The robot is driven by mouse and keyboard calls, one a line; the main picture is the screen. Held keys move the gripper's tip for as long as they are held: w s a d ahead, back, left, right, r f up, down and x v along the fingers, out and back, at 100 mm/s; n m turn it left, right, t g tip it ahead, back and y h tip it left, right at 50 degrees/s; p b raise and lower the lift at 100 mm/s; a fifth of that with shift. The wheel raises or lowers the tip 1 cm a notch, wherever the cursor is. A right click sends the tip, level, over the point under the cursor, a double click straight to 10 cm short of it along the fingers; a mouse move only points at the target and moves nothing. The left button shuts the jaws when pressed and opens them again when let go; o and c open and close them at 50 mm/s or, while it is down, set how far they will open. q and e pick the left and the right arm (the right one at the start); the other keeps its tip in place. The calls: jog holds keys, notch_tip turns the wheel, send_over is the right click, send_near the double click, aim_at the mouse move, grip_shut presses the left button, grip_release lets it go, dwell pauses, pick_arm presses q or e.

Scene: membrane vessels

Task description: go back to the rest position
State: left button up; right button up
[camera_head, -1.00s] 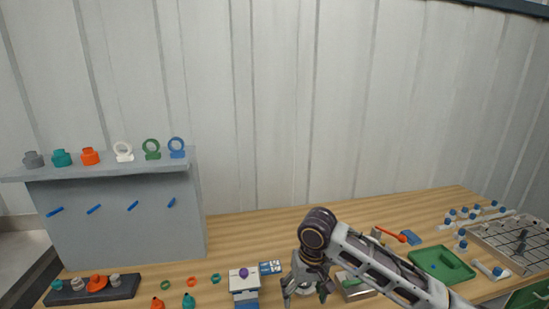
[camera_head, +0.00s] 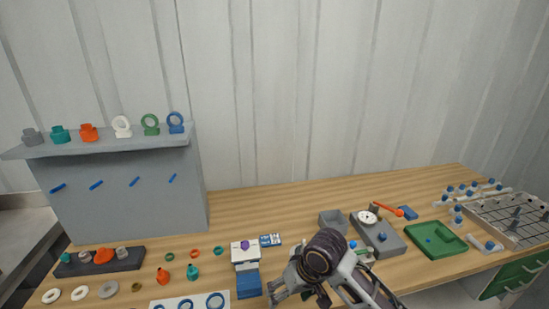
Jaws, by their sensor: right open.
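My right gripper (camera_head: 290,291) is low in the middle of the head view, with its arm coming in from the lower right. Its fingers are apart and nothing shows between them. It is just right of the blue and white box stack (camera_head: 246,271), over the front part of the wooden table (camera_head: 290,204). The gripper and its wrist hide part of the table behind them. My left gripper does not show.
A grey shelf stand (camera_head: 125,190) with caps and rings stands at the left. A grey device with a dial (camera_head: 378,236), a green tray (camera_head: 437,239) and a wire rack (camera_head: 508,221) are on the right. The back middle of the table is clear.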

jog(key=s+d+f+m+t+h, duration=0.1)
jog(key=s+d+f+h, duration=0.1)
jog(key=s+d+f, duration=0.5)
jog(key=s+d+f+m+t+h, duration=0.15)
jog(key=s+d, duration=0.45)
jog(key=d, duration=0.6)
notch_tip(320, 180, down, 34)
jog(key=s+r+g, duration=0.1)
jog(key=s+g, duration=0.1)
jog(key=s+d+f, duration=0.2)
jog(key=s+f, duration=0.8)
jog(key=s, duration=0.1)
jog(key=s+d+f+n+g, duration=0.1)
jog(key=s+f, duration=0.9)
jog(key=s, duration=0.1)
jog(key=shift+s+d, duration=0.2)
jog(key=shift+d, duration=0.2)
jog(key=shift+w+a, duration=0.1)
jog(key=shift+w, duration=0.05)
dwell(0.6)
